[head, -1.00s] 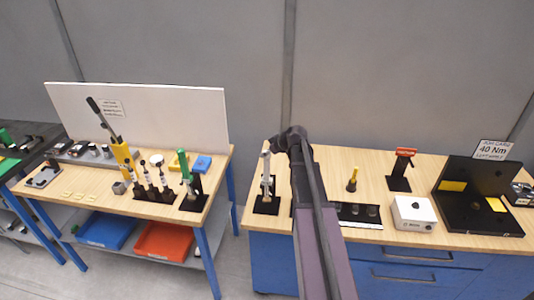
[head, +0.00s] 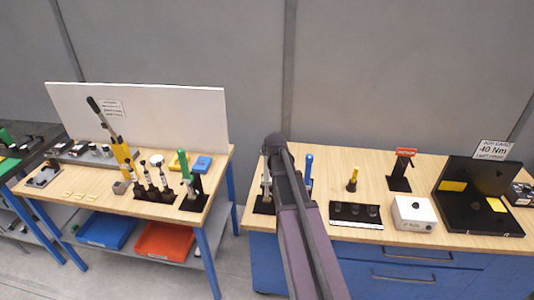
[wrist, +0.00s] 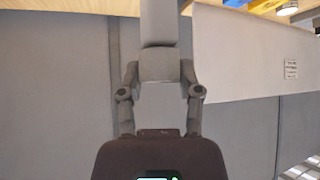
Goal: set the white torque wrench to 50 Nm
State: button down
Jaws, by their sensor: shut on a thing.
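The white torque wrench (head: 266,188) stands upright in a black stand at the left end of the right bench, partly hidden behind my arm. In the wrist view my gripper (wrist: 160,68) is shut on the pale grey-white handle (wrist: 160,25), one finger on each side. In the head view the fingers are hidden by my dark wrist at the top of the wrench. The wrench's scale cannot be read in either view.
A blue-handled tool (head: 308,165) stands close right of my arm. A yellow-handled tool (head: 353,180), a white box (head: 414,213), a red-topped stand (head: 400,170) and an open black case (head: 475,222) are farther right. A card (head: 492,150) behind reads 40 Nm.

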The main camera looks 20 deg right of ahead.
jog(key=m+g+h, duration=0.2)
jog(key=m+h, duration=0.2)
jog(key=m, duration=0.2)
jog(key=shift+w+a, duration=0.1)
jog(key=shift+m+g+h, duration=1)
jog(key=shift+m+g, duration=0.4)
jog(key=shift+m, duration=0.6)
jog(key=shift+c, duration=1.3)
grip_release()
jog(key=shift+f, duration=0.1)
jog(key=shift+n+t, duration=0.3)
